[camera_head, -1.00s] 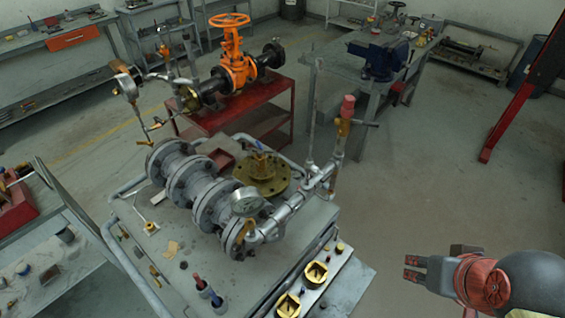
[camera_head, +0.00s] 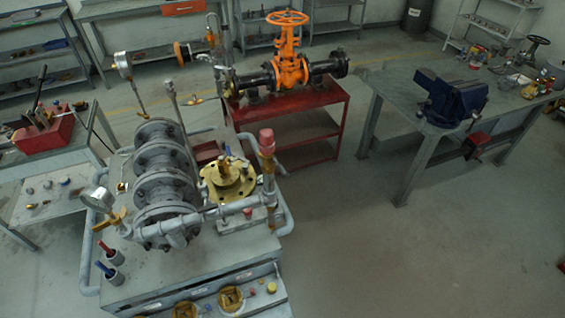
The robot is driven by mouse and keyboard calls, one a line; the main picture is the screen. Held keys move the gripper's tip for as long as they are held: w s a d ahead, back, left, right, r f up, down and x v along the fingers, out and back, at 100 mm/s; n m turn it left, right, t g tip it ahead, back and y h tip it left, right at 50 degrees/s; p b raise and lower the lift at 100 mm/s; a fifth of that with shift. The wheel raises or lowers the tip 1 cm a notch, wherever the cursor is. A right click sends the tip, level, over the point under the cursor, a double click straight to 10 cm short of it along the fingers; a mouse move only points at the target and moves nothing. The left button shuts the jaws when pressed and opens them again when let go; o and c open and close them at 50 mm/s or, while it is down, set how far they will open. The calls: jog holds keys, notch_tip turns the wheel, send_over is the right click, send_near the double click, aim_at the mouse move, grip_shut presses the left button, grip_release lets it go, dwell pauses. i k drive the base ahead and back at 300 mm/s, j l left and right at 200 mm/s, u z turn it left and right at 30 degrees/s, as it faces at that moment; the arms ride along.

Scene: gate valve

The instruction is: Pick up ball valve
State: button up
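I cannot tell for certain which part is the ball valve. A round brass flanged fitting (camera_head: 228,180) with an upright stem sits on the grey test bench (camera_head: 205,268), right of a row of grey flanged pipe sections (camera_head: 163,180). Small brass pieces, one on the gauge pipework (camera_head: 197,100) and one beside the front pressure gauge (camera_head: 106,222), are too small to identify. A large orange gate valve (camera_head: 291,68) with a handwheel stands on a red cart (camera_head: 320,103) behind the bench. My gripper is out of view.
A metal workbench (camera_head: 400,105) with a blue vise (camera_head: 450,98) stands at the right. A side table (camera_head: 60,190) with a red toolbox (camera_head: 45,133) is at the left. Pipes rise around the brass fitting. The floor at lower right is clear.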

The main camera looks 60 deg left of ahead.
aim_at(224, 165)
jog(key=i+u, duration=0.3)
jog(key=i, duration=0.15)
jog(key=i+l+u, duration=0.1)
jog(key=i+u, duration=0.25)
jog(key=i, duration=0.15)
jog(key=i+l+u, duration=0.3)
jog(key=i, duration=0.15)
jog(key=i+j+u, duration=0.25)
jog(key=u, duration=0.25)
jog(key=i+u, duration=0.8)
jog(key=u, duration=0.15)
jog(key=i+l+u, duration=0.15)
jog(key=i+u, duration=0.3)
jog(key=i+l+u, duration=0.2)
jog(key=u, duration=0.3)
jog(key=i+u, duration=0.25)
jog(key=u, duration=0.15)
jog(key=i+u, duration=0.25)
jog(key=u, duration=0.2)
jog(key=i+u, duration=0.2)
jog(key=u, duration=0.2)
jog(key=i+l+u, duration=0.2)
jog(key=u, duration=0.2)
